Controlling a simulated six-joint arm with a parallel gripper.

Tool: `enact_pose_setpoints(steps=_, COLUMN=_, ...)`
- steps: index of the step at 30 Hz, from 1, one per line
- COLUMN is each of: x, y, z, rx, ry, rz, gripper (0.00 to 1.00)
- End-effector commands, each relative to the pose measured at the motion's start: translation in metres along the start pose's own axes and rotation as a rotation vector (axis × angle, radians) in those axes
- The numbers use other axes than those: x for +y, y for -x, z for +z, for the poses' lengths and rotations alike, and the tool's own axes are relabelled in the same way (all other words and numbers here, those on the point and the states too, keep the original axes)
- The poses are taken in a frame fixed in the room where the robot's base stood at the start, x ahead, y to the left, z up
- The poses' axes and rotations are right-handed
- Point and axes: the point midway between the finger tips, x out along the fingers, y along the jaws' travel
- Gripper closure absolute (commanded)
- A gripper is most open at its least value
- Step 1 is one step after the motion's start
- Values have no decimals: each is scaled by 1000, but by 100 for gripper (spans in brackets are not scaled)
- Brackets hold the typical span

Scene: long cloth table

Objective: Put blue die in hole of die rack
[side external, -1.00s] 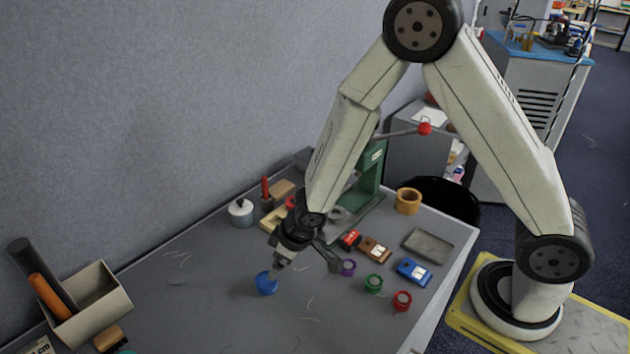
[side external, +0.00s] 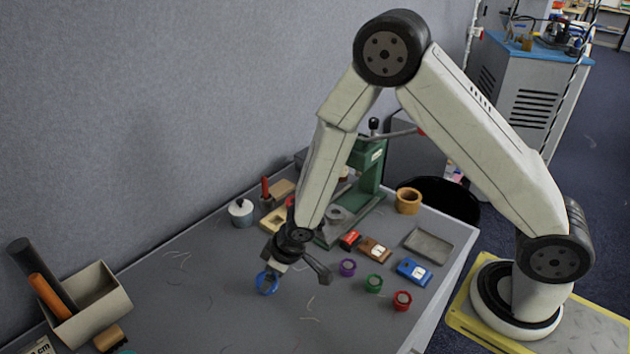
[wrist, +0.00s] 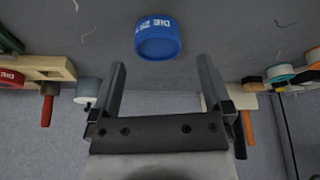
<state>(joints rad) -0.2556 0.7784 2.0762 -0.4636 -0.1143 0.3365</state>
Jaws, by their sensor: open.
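The blue die (side external: 267,285) is a short round ring standing on the grey cloth table near the middle. It also shows in the wrist view (wrist: 158,40), with white "DIE 25"-like lettering on its side. My gripper (wrist: 162,68) is open and empty, with the die ahead of its fingertips, roughly centred between them. In the side view my gripper (side external: 270,273) is right at the die and partly covers it. A light wooden block with an opening (side external: 272,221), possibly the die rack, lies behind the gripper, partly hidden by my arm. It also shows at left in the wrist view (wrist: 50,66).
Purple (side external: 347,267), green (side external: 373,284) and red (side external: 402,300) rings stand to the right. A green press (side external: 368,172) stands behind the arm. A white pot (side external: 241,211) is at the back left, a tool bin (side external: 100,297) at the left. The table's front middle is clear.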

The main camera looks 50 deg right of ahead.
Motion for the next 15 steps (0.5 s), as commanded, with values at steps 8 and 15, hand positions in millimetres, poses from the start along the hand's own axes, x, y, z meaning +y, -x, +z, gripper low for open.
enact_pose_setpoints(steps=8, x=0, y=-6, z=0, rx=-1, ry=-1, rz=0, gripper=0)
enact_pose_setpoints(steps=15, x=2, y=-26, z=-2, rx=-1, ry=-2, rz=0, gripper=0)
